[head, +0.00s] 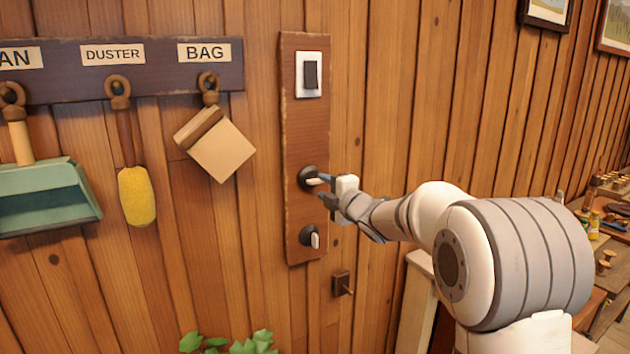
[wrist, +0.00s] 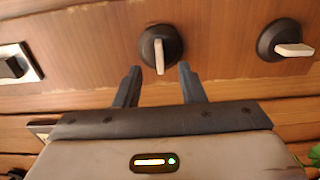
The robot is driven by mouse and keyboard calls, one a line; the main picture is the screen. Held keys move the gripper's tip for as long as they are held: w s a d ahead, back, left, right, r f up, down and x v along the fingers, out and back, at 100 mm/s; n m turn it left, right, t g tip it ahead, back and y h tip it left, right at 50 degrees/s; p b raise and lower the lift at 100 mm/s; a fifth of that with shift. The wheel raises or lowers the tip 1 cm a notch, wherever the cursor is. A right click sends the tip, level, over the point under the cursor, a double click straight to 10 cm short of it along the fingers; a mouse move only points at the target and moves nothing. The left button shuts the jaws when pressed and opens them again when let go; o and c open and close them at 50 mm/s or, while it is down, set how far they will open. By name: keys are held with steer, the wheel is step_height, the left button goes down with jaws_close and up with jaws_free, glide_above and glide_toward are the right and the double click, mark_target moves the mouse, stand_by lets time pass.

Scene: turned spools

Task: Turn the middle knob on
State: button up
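A tall brown wooden panel (head: 306,135) on the plank wall carries a rocker switch (head: 311,74) at its top and two dark round knobs with pale levers below it. My gripper (head: 326,188) is open at the middle knob. In the wrist view its fingers (wrist: 159,67) lie either side of the lever's tip, with gaps visible.
Left of the panel, a labelled rack (head: 150,68) holds a dustpan (head: 45,197), a yellow duster (head: 136,195) and a bag (head: 220,150). A small dark fixture (head: 341,284) is below right of the panel. Green leaves (head: 230,343) stand at the bottom. A cluttered bench is at right.

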mark_target(317, 183)
steer(key=shift+p+x, duration=0.55)
steer(key=shift+x, duration=1.45)
steer(key=shift+c, duration=0.4)
